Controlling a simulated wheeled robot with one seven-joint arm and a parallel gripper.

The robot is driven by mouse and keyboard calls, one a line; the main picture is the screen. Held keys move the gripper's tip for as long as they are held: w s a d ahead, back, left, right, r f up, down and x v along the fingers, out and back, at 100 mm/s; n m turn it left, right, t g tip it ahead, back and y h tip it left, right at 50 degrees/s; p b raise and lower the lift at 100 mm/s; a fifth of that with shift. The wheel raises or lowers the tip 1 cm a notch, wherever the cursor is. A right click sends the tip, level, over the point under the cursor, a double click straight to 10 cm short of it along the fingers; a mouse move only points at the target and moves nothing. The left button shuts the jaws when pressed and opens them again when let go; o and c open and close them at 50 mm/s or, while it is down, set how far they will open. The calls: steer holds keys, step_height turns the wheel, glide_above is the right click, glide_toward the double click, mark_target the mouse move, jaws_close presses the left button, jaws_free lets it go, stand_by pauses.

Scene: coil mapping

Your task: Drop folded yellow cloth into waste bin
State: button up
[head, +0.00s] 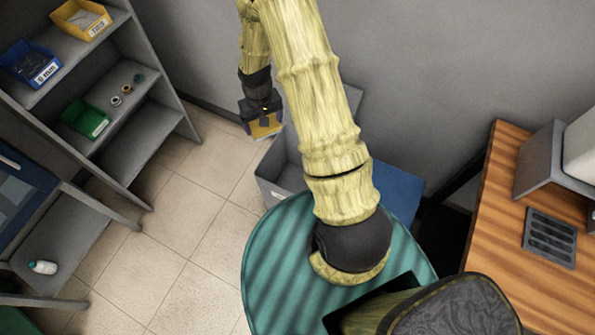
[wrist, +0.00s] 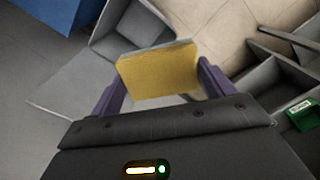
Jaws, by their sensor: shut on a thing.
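In the wrist view, the cloth (wrist: 158,73) is a flat yellow square with a pale upper edge, between the two purple fingers of my gripper (wrist: 160,80). A grey open bin (head: 272,192) with a small white label stands on the floor, partly hidden behind my arm. The cloth appears above and near the bin's left rear side in the head view. The bin (wrist: 103,45) lies just beyond the cloth in the wrist view.
A grey shelf unit (head: 165,115) stands left, with yellow (head: 82,18), blue (head: 30,62) and green (head: 85,118) trays. A wooden table (head: 500,215) is at right. A blue box (head: 398,190) stands beside the bin. Tiled floor (head: 200,185) is clear between shelf and bin.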

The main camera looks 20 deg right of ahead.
steer(key=shift+w, duration=0.6)
steer(key=shift+s+d, duration=0.15)
steer(key=shift+s, duration=0.3)
steer(key=w+d+f+n+b, duration=0.1)
steer(key=d+f+b, duration=0.4)
steer(key=f+b, duration=0.3)
steer(key=w+d+f+n+b, duration=0.1)
steer(key=d+f+b, duration=0.4)
steer(key=f+b, duration=0.4)
steer(key=w+d+f+n+b, duration=0.1)
steer(key=w+d+f+b, duration=0.1)
steer(key=d+f+b, duration=0.3)
step_height(320, 180, down, 6)
steer(key=b, duration=0.4)
steer(key=shift+d+f, duration=0.15)
step_height(320, 180, down, 6)
steer(key=b, duration=0.5)
steer(key=shift+b, duration=0.4)
